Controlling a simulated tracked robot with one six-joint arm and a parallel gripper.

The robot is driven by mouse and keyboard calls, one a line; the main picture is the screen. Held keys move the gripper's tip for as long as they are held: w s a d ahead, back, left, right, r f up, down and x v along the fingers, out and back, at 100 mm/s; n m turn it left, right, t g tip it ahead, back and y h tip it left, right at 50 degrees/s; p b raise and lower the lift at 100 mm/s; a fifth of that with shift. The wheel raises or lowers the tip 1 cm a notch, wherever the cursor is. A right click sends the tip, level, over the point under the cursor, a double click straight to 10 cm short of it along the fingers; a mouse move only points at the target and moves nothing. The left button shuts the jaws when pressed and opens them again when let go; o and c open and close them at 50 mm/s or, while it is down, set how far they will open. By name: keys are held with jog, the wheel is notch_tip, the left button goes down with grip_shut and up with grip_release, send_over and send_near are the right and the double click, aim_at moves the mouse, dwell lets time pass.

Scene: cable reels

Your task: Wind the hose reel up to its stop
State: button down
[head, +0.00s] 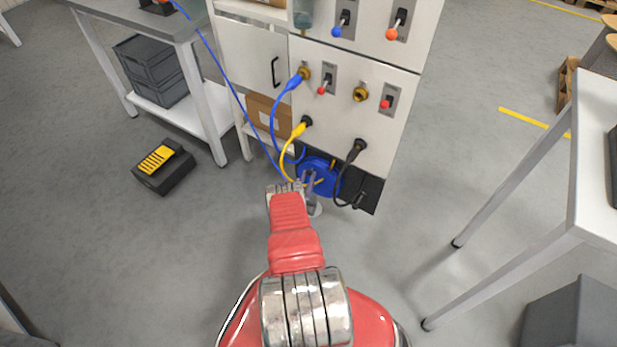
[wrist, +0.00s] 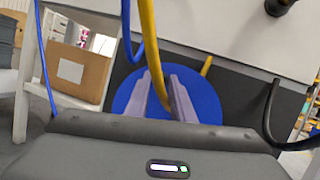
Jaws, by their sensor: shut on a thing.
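The blue hose reel (head: 333,180) sits low at the foot of the white panel cabinet in the head view. In the wrist view it is a blue disc (wrist: 212,98) against a dark backing. My gripper (head: 309,180) is at the reel's front, and its two fingers (wrist: 163,82) overlap the disc in the wrist view. It is shut on part of the reel; the fingers and a yellow hose (wrist: 150,45) hide the gripped part. A short yellow piece (wrist: 206,66) shows at the disc's upper right edge.
Blue (head: 275,105) and yellow (head: 284,155) hoses and a black cable (head: 343,180) hang from the cabinet (head: 335,105) close around my gripper. A workbench (head: 195,22) stands left, a white table (head: 600,170) right. A black-and-yellow case (head: 162,167) lies on otherwise open floor.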

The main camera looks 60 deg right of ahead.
jog(key=shift+a, duration=0.2)
jog(key=c, duration=1.5)
grip_release()
jog(key=shift+d, duration=0.1)
jog(key=shift+c, duration=0.2)
jog(key=shift+r, duration=0.1)
notch_tip(320, 180, up, 10)
jog(key=shift+c, duration=0.2)
